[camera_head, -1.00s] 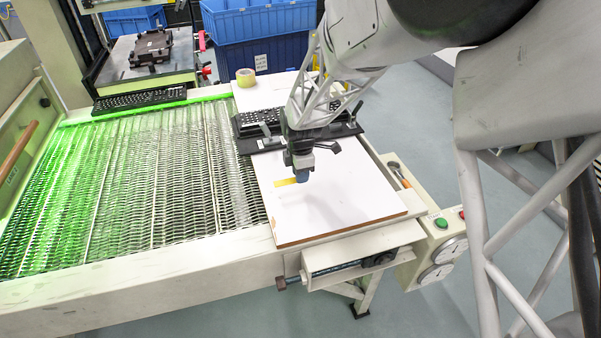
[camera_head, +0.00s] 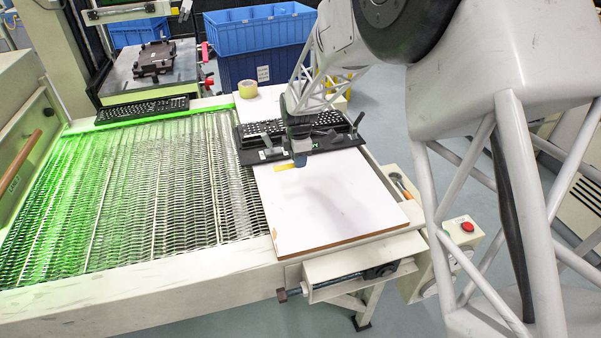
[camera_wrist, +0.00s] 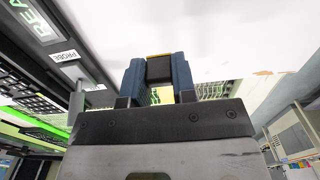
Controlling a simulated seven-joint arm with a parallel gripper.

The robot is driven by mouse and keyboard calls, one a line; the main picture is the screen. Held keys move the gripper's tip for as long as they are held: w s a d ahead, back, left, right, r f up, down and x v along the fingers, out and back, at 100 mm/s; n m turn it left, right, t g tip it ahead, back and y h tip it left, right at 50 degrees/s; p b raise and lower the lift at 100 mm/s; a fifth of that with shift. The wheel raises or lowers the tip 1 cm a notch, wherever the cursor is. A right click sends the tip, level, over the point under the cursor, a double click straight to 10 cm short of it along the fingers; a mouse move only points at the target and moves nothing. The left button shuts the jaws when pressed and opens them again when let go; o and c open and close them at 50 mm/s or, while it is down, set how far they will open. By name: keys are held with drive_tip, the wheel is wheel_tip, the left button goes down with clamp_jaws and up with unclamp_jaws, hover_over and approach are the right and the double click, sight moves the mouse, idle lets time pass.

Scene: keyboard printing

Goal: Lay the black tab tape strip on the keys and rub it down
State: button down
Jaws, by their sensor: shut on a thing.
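My gripper (camera_head: 299,160) is shut on the black tab (camera_wrist: 159,70) of the tape strip, between its two blue fingers in the wrist view (camera_wrist: 158,82). The strip's yellow part (camera_head: 288,167) sticks out to the left of the fingers in the head view; a yellow edge shows above the tab in the wrist view. The black keyboard (camera_head: 325,121) sits in a dark fixture (camera_head: 262,156) behind the gripper, partly hidden by my arm. The gripper is at the fixture's front edge; its height above the board is hard to tell.
A white board (camera_head: 325,210) lies in front of the fixture, its top clear. A yellow tape roll (camera_head: 248,89) stands behind. A green-lit mesh conveyor (camera_head: 130,190) is on the left, with another keyboard (camera_head: 141,110) at its far edge. Blue crates (camera_head: 262,40) stand at the back.

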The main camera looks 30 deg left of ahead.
drive_tip(key=w+a+r, duration=0.1)
drive_tip(key=w+a, duration=0.3)
drive_tip(key=w, duration=0.5)
drive_tip(key=w+a+r, duration=0.2)
drive_tip(key=w+a, duration=0.3)
drive_tip(key=w, duration=0.5)
drive_tip(key=w+a+r, duration=0.2)
drive_tip(key=w+a, duration=0.3)
drive_tip(key=w, duration=0.4)
drive_tip(key=shift+w, duration=0.25)
drive_tip(key=shift+a+f, duration=0.1)
drive_tip(key=shift+f, duration=0.15)
drive_tip(key=shift+f, duration=3.35)
drive_tip(key=shift+f, duration=0.45)
drive_tip(key=c, duration=0.8)
unclamp_jaws()
drive_tip(key=shift+c, duration=0.2)
drive_tip(key=shift+r, duration=3.5)
